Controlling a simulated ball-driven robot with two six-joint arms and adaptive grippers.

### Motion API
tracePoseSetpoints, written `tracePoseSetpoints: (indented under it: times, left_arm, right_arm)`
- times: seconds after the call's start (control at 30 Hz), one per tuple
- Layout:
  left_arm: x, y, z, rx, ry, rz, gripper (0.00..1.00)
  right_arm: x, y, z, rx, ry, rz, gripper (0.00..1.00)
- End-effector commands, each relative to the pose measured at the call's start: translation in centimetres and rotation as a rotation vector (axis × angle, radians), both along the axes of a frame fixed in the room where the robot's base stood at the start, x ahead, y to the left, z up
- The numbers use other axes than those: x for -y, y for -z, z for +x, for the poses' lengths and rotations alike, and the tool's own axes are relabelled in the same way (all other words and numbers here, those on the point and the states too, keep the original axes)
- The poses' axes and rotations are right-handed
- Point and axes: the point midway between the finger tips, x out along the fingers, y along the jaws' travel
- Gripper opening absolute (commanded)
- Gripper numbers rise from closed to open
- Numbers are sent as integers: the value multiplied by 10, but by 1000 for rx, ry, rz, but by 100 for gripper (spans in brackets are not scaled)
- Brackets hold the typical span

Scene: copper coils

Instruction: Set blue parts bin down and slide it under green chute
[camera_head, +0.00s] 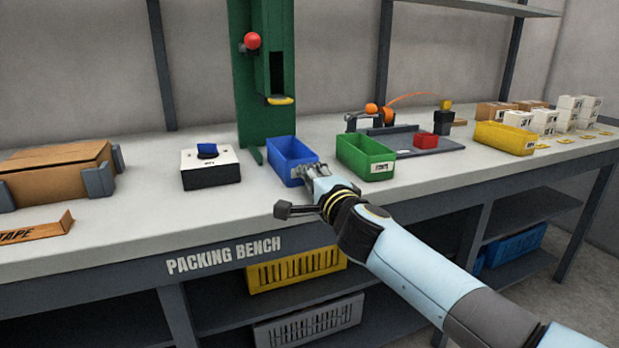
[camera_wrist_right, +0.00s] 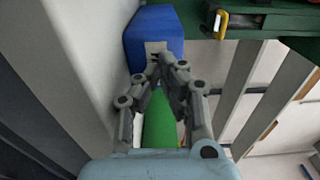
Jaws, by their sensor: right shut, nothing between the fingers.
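The blue parts bin (camera_head: 283,168) stands upright on the bench, in front of and slightly right of the foot of the green chute (camera_head: 265,60). The chute's yellow-lipped mouth (camera_head: 280,100) is above the bin in the picture; I cannot tell whether it is directly overhead. My right gripper (camera_head: 304,172) is shut and empty at the bin's front right side. In the right wrist view the fingertips (camera_wrist_right: 166,60) are close to the labelled face of the blue bin (camera_wrist_right: 155,30); contact is unclear. The chute (camera_wrist_right: 285,22) shows at top right there. My left gripper is out of view.
A green bin (camera_head: 365,158) stands close to the right of my gripper. A switch box with a blue top (camera_head: 210,166) stands left of the chute. The bench front (camera_head: 150,240) is clear.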

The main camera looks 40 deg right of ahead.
Motion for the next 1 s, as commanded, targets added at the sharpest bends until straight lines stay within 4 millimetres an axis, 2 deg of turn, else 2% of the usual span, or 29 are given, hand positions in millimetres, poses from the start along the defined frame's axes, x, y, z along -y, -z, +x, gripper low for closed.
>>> tracePoseSetpoints:
  times: [0.37, 0.47, 0.73, 0.83, 1.0]
  left_arm:
    - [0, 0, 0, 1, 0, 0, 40]
    - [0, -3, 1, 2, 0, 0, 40]
    - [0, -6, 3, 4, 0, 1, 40]
    - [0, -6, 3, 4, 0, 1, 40]
    - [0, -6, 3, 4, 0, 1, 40]
  right_arm:
    - [1, 0, 3, 0, 0, 0, 0]
    - [3, -2, 14, 3, 1, -1, 0]
    - [16, -1, 67, 1, 0, -1, 0]
    - [18, 0, 76, 0, 0, 0, 0]
    - [19, 0, 77, -1, -1, 0, 0]
